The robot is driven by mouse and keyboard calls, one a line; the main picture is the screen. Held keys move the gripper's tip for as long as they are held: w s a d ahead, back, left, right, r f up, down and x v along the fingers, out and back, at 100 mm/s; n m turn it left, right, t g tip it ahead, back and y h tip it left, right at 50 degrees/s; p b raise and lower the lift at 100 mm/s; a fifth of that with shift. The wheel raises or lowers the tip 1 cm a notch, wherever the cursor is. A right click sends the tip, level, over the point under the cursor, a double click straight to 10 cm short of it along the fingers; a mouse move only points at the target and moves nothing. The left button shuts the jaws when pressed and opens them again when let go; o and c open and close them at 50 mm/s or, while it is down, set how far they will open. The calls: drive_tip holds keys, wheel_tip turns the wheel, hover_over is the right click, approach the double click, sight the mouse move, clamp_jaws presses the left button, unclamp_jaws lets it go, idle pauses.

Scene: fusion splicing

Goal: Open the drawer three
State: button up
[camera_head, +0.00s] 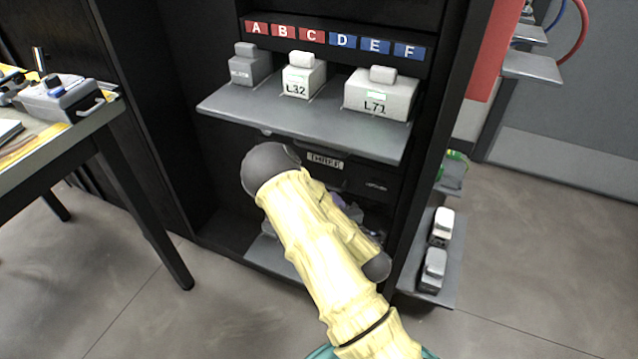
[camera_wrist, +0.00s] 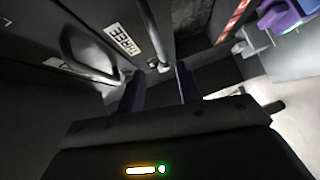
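Drawer three has a dark front (camera_head: 352,178) below the grey shelf in the head view, with a white "THREE" label (camera_head: 325,160). The label also shows, tilted, in the wrist view (camera_wrist: 123,39). In the head view my yellow-sleeved arm covers part of the drawer, and my gripper is mostly hidden behind it. In the wrist view my gripper (camera_wrist: 160,82) is open, its two dark fingers apart and pointing at the drawer front. A thin pale bar (camera_wrist: 152,32), perhaps an edge or handle, ends just beyond the fingertips. I cannot tell whether they touch it.
A grey shelf (camera_head: 290,125) above the drawer holds several labelled boxes, including L32 (camera_head: 304,78) and L71 (camera_head: 380,97). A table (camera_head: 75,135) stands at left. A side shelf (camera_head: 415,262) at right holds small devices. Floor (camera_head: 540,270) at right is clear.

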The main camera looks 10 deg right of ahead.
drive_tip(key=b+x, duration=0.3)
drive_tip(key=x, duration=0.7)
drive_tip(key=shift+w+f, duration=0.1)
drive_tip(key=shift+w, duration=0.1)
drive_tip(key=shift+w+a+b, duration=0.1)
drive_tip(key=shift+w+b, duration=0.25)
drive_tip(key=shift+w, duration=0.1)
drive_tip(key=shift+c, duration=0.4)
clamp_jaws()
